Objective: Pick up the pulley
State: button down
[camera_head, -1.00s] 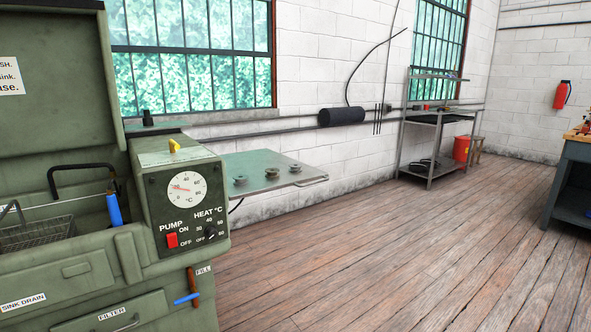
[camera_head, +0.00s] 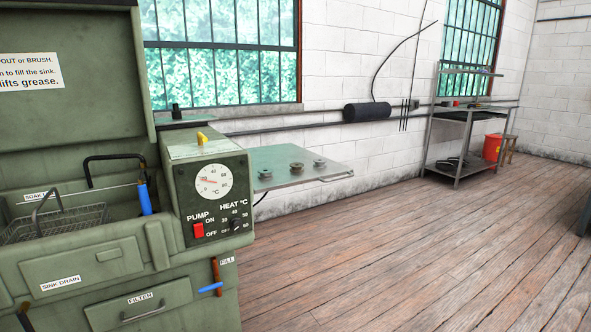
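Several small round metal parts sit in a row on a pale green shelf (camera_head: 335,172) fixed to the wall beyond the washer. They are a left part (camera_head: 265,174), a middle part (camera_head: 297,167) and a right part (camera_head: 319,163). They look like spools or pulleys, but they are too small to tell which is the pulley. My gripper is not in view.
A green parts washer (camera_head: 110,270) with an open lid, wire basket (camera_head: 60,222) and control box (camera_head: 208,195) fills the left. Wooden floor (camera_head: 400,250) is clear at centre and right. A metal rack (camera_head: 458,140) and red bucket (camera_head: 492,147) stand at the back.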

aim_at(297, 167)
jog(key=i+l+u, duration=0.1)
jog(key=i, duration=0.45)
jog(key=i+l+u, duration=0.1)
jog(key=i+l, duration=0.25)
jog(key=i, duration=0.2)
jog(key=i+l+u, duration=0.1)
jog(key=i+l, duration=0.2)
jog(key=i, duration=0.25)
jog(key=i+l+u, duration=0.1)
jog(key=i+l, duration=0.25)
jog(key=i, duration=0.15)
